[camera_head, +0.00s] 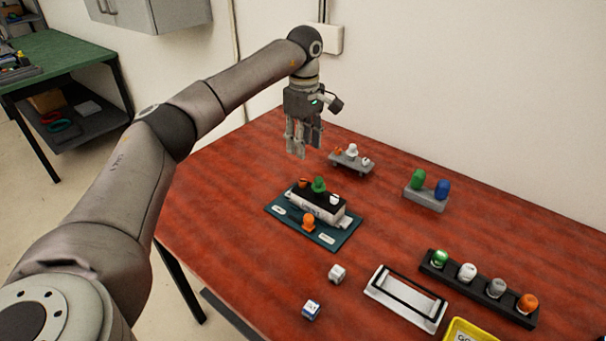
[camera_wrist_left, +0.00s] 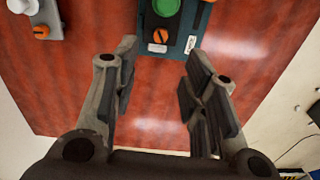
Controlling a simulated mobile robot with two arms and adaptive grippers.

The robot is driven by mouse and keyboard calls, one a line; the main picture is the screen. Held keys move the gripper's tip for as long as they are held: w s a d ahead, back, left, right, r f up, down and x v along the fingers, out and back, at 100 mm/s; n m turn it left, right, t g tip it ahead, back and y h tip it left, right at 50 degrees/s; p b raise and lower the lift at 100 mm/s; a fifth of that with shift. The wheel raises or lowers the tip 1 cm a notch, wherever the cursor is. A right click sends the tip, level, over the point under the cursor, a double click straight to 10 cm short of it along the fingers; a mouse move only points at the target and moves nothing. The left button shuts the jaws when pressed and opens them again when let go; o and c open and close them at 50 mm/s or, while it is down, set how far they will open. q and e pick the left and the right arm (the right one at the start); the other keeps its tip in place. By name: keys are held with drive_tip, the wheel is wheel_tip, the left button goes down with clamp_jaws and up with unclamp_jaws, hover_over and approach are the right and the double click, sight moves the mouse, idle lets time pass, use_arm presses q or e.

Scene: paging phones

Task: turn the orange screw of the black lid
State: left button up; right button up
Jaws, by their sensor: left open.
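A grey-white housing (camera_head: 318,208) with a black lid (camera_head: 327,208) stands on a teal plate (camera_head: 285,223). The lid carries a green knob (camera_head: 319,185), an orange screw (camera_head: 303,183) and a white knob (camera_head: 334,199). In the left wrist view, the slotted orange screw (camera_wrist_left: 160,35) shows on the black lid (camera_wrist_left: 153,47), below the green knob (camera_wrist_left: 164,7). My left gripper (camera_head: 303,152) is open and empty, above the table behind the housing. In the left wrist view, its spread fingers (camera_wrist_left: 162,62) point toward the lid, apart from it. My right gripper is out of view.
A small grey stand (camera_head: 350,163) with orange and white knobs is close to my left gripper. An orange knob (camera_head: 309,222) stands on the plate's front.

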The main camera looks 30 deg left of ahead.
sight(303, 181)
use_arm(q)
wheel_tip(303, 181, down, 11)
drive_tip(key=shift+a+f+m, duration=0.1)
drive_tip(key=shift+f+m, duration=0.05)
drive_tip(key=shift+m, duration=1.05)
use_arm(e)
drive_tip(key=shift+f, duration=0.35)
use_arm(q)
clamp_jaws()
